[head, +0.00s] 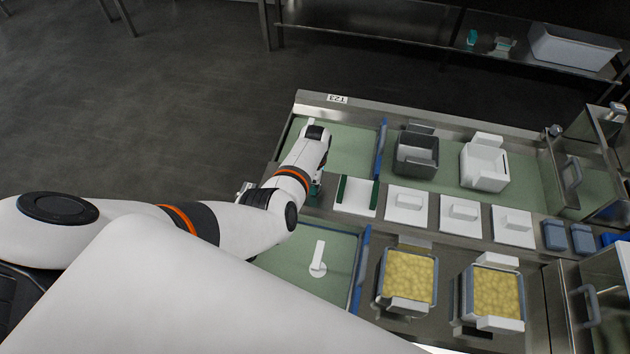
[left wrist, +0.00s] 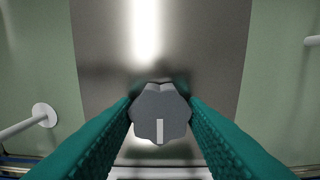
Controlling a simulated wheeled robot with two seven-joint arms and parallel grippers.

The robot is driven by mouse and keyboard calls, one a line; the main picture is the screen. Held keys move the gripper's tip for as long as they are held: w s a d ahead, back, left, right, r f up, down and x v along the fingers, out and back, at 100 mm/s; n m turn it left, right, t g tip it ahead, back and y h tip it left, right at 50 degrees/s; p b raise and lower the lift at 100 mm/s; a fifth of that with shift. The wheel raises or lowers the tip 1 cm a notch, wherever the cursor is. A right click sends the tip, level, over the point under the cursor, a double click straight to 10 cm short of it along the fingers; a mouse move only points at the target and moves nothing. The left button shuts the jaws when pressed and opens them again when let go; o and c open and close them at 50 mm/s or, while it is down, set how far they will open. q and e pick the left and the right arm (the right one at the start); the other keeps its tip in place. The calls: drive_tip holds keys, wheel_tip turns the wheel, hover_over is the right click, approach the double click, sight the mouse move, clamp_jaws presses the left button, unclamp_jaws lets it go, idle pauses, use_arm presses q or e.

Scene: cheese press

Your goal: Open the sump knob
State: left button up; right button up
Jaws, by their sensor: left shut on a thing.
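The sump knob is a grey, lobed knob (left wrist: 160,113) with a light pointer mark, in the left wrist view. It sits on a bare metal strip (left wrist: 155,50) between two green basin floors. The green fingers of my left gripper (left wrist: 160,122) stand on both sides of it and are shut on it. In the head view, my left arm reaches over the metal strip at the left of the press table, and a green part of my left gripper (head: 316,188) shows below the wrist. The knob is hidden there. My right gripper is not in view.
A white lever (head: 318,256) lies in the lower green basin. Blue dividers (head: 380,150) cross the basins. Right of my gripper are white lids (head: 407,205), a dark mould (head: 416,155), a white mould (head: 484,166) and two curd-filled moulds (head: 407,276).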

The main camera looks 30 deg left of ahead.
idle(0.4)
use_arm(q)
drive_tip(key=o, duration=0.9)
drive_tip(key=shift+o, duration=0.2)
wheel_tip(320, 180, up, 12)
drive_tip(key=p, duration=0.3)
